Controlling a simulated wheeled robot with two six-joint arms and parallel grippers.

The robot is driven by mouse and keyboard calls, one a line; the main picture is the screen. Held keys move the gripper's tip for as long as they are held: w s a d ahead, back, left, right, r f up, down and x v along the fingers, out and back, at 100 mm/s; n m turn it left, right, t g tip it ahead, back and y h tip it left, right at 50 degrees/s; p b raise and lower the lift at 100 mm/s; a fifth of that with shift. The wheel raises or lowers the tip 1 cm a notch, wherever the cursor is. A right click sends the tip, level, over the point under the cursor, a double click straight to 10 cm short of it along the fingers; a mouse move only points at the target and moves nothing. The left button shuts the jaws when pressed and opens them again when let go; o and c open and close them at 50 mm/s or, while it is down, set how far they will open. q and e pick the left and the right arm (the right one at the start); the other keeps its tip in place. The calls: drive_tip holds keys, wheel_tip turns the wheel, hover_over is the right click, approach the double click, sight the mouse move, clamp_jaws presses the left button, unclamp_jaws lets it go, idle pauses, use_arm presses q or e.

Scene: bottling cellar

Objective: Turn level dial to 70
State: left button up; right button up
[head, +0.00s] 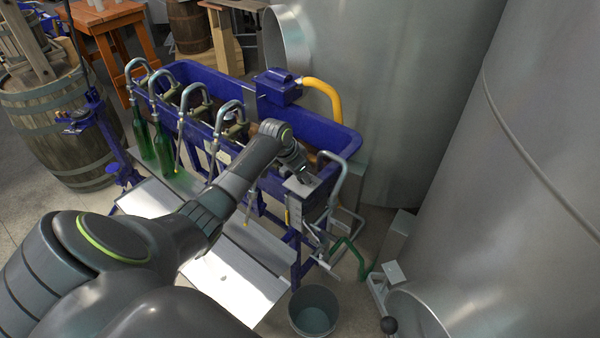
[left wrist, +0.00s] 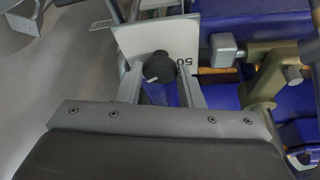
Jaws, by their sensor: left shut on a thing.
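The level dial shows in the left wrist view as a white plate (left wrist: 133,47) with a black knob (left wrist: 158,66) at its middle. The number 50 is readable at the plate's right edge; other numbers are hidden or out of sight. A small pale mark shows on the knob's near side. My left gripper (left wrist: 160,88) is shut on the knob, one finger on each side. In the head view my left arm reaches across to the filler's near right corner, and the gripper (head: 302,177) hides the knob there. My right gripper is not in view.
The blue filler trough (head: 335,137) carries several bent spouts (head: 230,112); green bottles (head: 143,135) stand under the left ones. A grey bucket (head: 313,310) stands on the floor below. Large steel tanks (head: 405,90) stand behind and to the right. A barrel (head: 60,125) is at left.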

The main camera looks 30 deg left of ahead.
use_arm(q)
drive_tip(key=shift+r, duration=0.1)
drive_tip(key=o, duration=1)
drive_tip(key=shift+w, duration=0.15)
drive_tip(key=shift+c, duration=0.2)
drive_tip(key=b+v, duration=0.4)
drive_tip(key=v, duration=1.3)
drive_tip(key=shift+r, duration=0.15)
